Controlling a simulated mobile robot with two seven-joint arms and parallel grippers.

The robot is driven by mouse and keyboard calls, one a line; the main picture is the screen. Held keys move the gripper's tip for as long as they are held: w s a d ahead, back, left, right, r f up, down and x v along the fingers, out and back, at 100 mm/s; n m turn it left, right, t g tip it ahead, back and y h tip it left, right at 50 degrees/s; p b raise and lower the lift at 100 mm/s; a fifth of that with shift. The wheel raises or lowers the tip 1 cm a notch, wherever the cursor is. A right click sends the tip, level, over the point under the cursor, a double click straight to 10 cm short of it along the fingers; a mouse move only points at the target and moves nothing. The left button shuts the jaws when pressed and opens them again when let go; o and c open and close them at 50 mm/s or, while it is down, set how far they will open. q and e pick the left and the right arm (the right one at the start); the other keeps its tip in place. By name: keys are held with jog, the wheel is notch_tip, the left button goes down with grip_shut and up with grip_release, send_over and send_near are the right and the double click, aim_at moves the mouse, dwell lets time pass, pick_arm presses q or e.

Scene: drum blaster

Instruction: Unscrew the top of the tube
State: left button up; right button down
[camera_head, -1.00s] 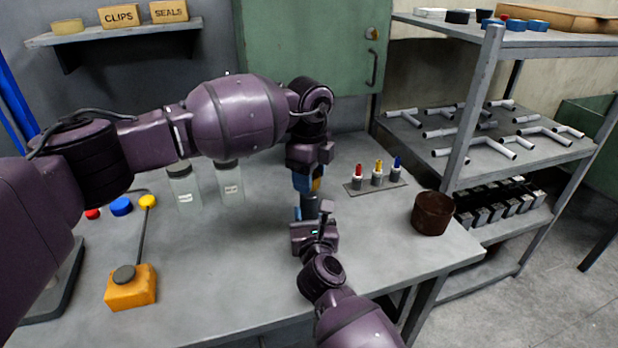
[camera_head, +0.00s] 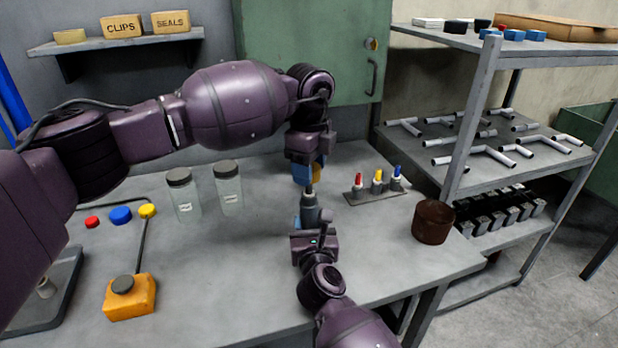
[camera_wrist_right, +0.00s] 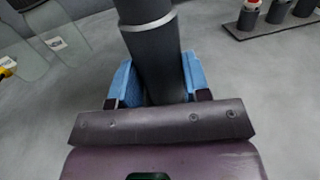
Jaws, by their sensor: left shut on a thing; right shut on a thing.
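A dark grey tube (camera_head: 309,212) stands upright in my right gripper (camera_head: 313,222), with a narrower tip at its upper end. In the right wrist view the blue fingers (camera_wrist_right: 156,82) close on both sides of the tube (camera_wrist_right: 152,52), which has a light ring; its upper end is out of that view. My left gripper (camera_head: 311,177) points down directly above the tube. It is shut on a small orange-yellow piece (camera_head: 316,174), apparently the top, partly hidden by the blue fingers. The tube's tip shows just below it; whether they still touch is unclear.
A small rack (camera_head: 375,196) with red, yellow and blue-topped tubes stands right of the grippers. A brown pot (camera_head: 433,222) is near the right table edge. Two glass jars (camera_head: 229,192) stand left.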

pick_arm(q)
jog(key=shift+r, duration=0.35)
pick_arm(e)
jog(key=c, duration=0.5)
grip_release()
pick_arm(q)
jog(key=shift+r, duration=0.1)
pick_arm(e)
jog(key=shift+s, duration=0.1)
pick_arm(q)
jog(key=shift+r, duration=0.2)
pick_arm(e)
jog(key=shift+s, duration=0.25)
pick_arm(q)
jog(key=shift+t, duration=0.3)
jog(key=r, duration=0.1)
jog(key=r+p, duration=0.1)
jog(key=r, duration=0.1)
jog(key=r+p, duration=0.1)
jog(key=r, duration=0.1)
jog(key=shift+s, duration=0.35)
pick_arm(e)
jog(key=s, duration=0.3)
jog(key=s+d, duration=0.1)
jog(key=s, duration=0.6)
jog(key=shift+d, duration=0.15)
pick_arm(q)
jog(key=shift+r, duration=0.1)
pick_arm(e)
jog(key=shift+s, duration=0.6)
